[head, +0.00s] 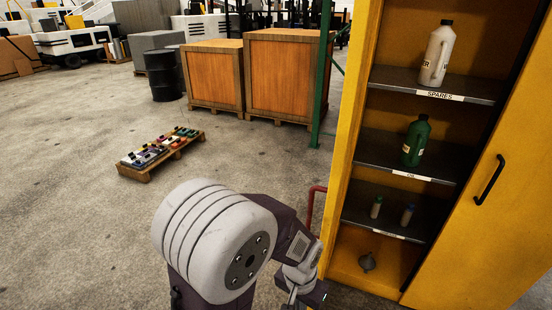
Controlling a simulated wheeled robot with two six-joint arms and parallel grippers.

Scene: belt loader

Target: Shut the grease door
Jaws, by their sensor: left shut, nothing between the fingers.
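A tall yellow cabinet (362,112) stands at the right with its shelves exposed. Its yellow door (478,236) is open at the right side of the picture and carries a black bar handle (489,181). The door runs out of the frame at the right. My left gripper (312,298) is low at the bottom edge, in front of the cabinet's lower left corner and well left of the door. It is shut and empty; its fingertips are hard to make out. My right gripper is not in view.
The shelves hold a white jug (437,54), a green bottle (415,141), small bottles (376,207) and a grey funnel (367,262). A green post (322,80) stands beside the cabinet. A low pallet (160,155) and wooden crates (289,75) stand farther back. Open concrete floor lies left.

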